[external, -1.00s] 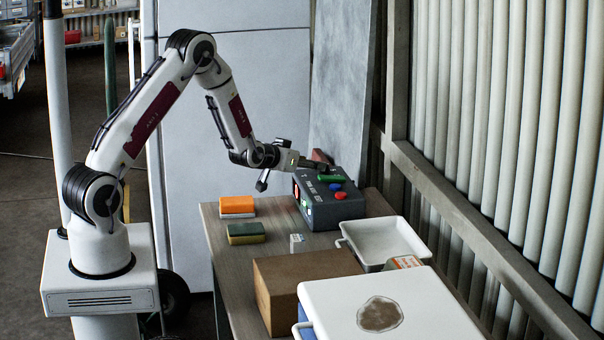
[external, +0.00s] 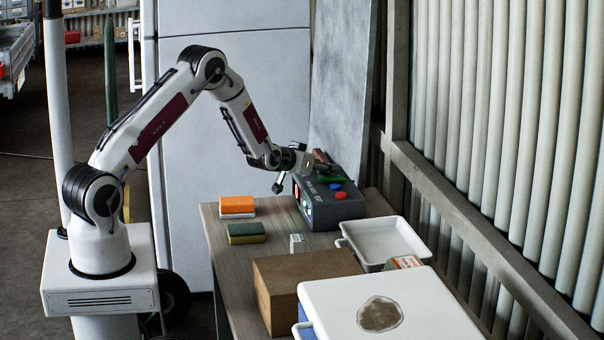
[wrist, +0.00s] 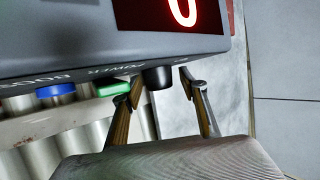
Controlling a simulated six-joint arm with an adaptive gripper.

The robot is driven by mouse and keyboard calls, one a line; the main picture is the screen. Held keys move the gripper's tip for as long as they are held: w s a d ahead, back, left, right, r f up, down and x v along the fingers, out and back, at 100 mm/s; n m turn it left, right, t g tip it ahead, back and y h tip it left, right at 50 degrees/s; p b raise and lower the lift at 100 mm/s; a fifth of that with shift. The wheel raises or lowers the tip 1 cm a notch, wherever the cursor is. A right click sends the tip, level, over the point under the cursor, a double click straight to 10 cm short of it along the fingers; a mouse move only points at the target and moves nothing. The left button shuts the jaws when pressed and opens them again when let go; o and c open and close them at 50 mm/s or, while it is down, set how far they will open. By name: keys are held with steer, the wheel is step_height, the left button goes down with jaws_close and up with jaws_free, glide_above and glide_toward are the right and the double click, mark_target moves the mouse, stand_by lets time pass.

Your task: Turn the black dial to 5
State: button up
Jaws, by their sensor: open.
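The black dial (wrist: 158,78) sticks out from the edge of a grey control box (wrist: 70,35) in the wrist view. My gripper (wrist: 163,84) is open, with one finger on each side of the dial; I cannot tell whether either finger touches it. A red display (wrist: 170,12) on the box shows a 0. In the external view the grey control box (external: 340,212) stands at the far end of the bench, and my gripper (external: 318,160) is at its upper left. The dial cannot be made out there.
A green button (wrist: 113,88) sits close beside one finger, and a blue button (wrist: 56,89) lies farther left. A red knob (external: 340,195) is on the box top. Sponges (external: 238,207), a cardboard box (external: 290,285) and a white tray (external: 385,240) occupy the bench.

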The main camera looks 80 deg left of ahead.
steer(key=c, duration=1.1)
steer(key=shift+w+a+r+n+g+y, duration=0.1)
steer(key=shift+r+n+g+y, duration=0.05)
steer(key=shift+n+g+y, duration=0.35)
steer(key=shift+w+r+n+g+y, duration=0.1)
steer(key=shift+n+g+y, duration=0.2)
steer(key=shift+n+y, duration=0.3)
steer(key=shift+n+g+y, duration=0.7)
steer(key=shift+n+g, duration=0.4)
steer(key=shift+s, duration=0.1)
steer(key=o, duration=1)
steer(key=shift+o, duration=0.5)
steer(key=shift+f, duration=0.1)
